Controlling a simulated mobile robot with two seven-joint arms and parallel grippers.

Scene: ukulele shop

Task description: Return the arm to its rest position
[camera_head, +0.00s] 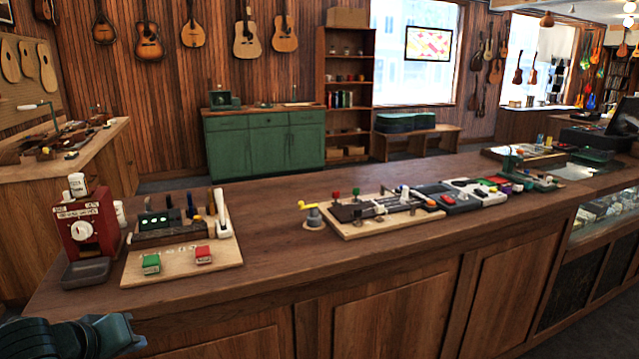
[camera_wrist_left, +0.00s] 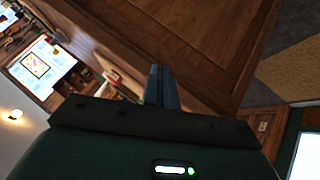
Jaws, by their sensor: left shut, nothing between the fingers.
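My left gripper (camera_head: 126,336) is at the lower left of the head view, in front of the near face of the long wooden counter (camera_head: 290,250). It is empty and apart from the things on the counter top. In the left wrist view the gripper's fingers (camera_wrist_left: 163,84) are together with nothing between them, and the counter's panelled front (camera_wrist_left: 185,35) is beyond them. The room appears tilted in that view. Most of my left arm is outside the head view. My right gripper is not in view.
On the counter's left end are a red machine (camera_head: 86,230), a grey tray (camera_head: 86,273) and a board with green and red blocks (camera_head: 178,273). A wooden board with tools (camera_head: 350,231) lies mid-counter. A green cabinet (camera_head: 265,143) stands behind.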

